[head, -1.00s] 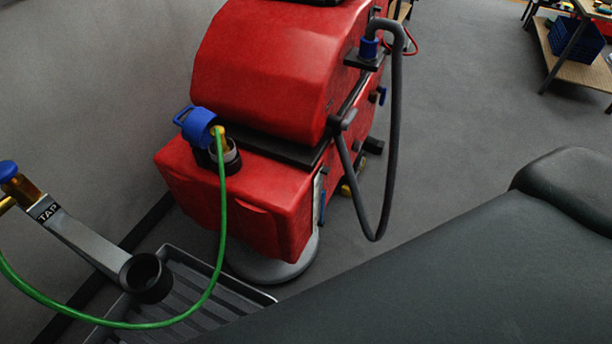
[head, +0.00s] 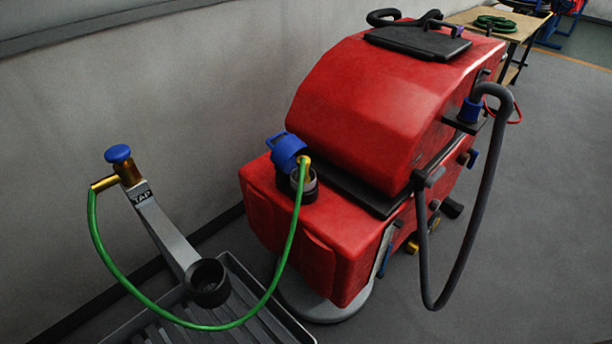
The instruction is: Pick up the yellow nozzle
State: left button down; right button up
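The yellow nozzle (head: 306,161) is a small brass-yellow piece at the end of the green hose (head: 287,250). It sits at the black filler neck (head: 304,184) on top of the red scrubber's lower tank, beside a raised blue cap (head: 286,150). How deep it goes into the neck is hidden. The hose loops down and back up to the brass tap (head: 126,172) with a blue knob at the left. Neither of my grippers is in view.
The red scrubber (head: 360,115) stands near the wall, with a grey hose (head: 481,215) looping on its right side. A grey TAP bracket carries an empty black cup (head: 209,283) over a slatted drain tray (head: 262,316). Floor at the right is clear. A table (head: 520,25) stands behind.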

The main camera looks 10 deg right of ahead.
aim_at(307, 178)
jog(key=u, duration=1.8)
jog(key=k+l, duration=0.35)
jog(key=l, duration=0.15)
jog(key=k+l, duration=0.35)
jog(key=l, duration=0.15)
jog(key=k+l, duration=0.4)
